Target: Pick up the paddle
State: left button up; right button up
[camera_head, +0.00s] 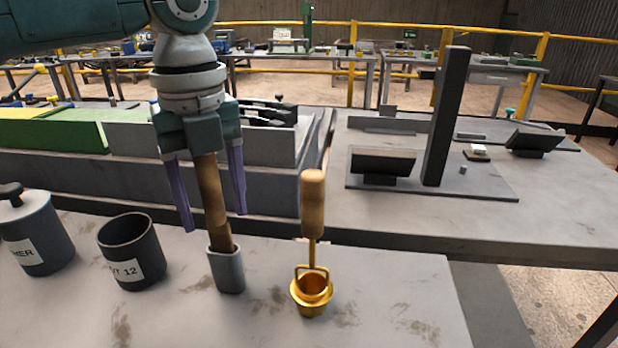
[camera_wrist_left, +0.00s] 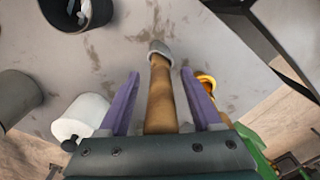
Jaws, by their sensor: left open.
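The paddle (camera_head: 212,195) has a brown wooden shaft and stands upright, its lower end in or ending in a grey sleeve-like piece (camera_head: 227,271) on the near bench. I cannot tell if that piece is part of it or a holder. My left gripper (camera_head: 215,222) points down over the paddle, its purple fingers open on either side of the shaft. In the left wrist view the shaft (camera_wrist_left: 161,95) lies between the fingers (camera_wrist_left: 160,72), with a gap on each side. The shaft's top is hidden by the gripper body. My right gripper is not in view.
A gold cup with a wooden handle (camera_head: 313,205) stands close right of the paddle. A dark labelled cup (camera_head: 133,250) and a lidded grey canister (camera_head: 37,235) stand left. A grey rack wall (camera_head: 270,190) runs behind. The bench's right front is clear.

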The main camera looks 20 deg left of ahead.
pick_arm(q)
grip_shut()
dwell(0.5)
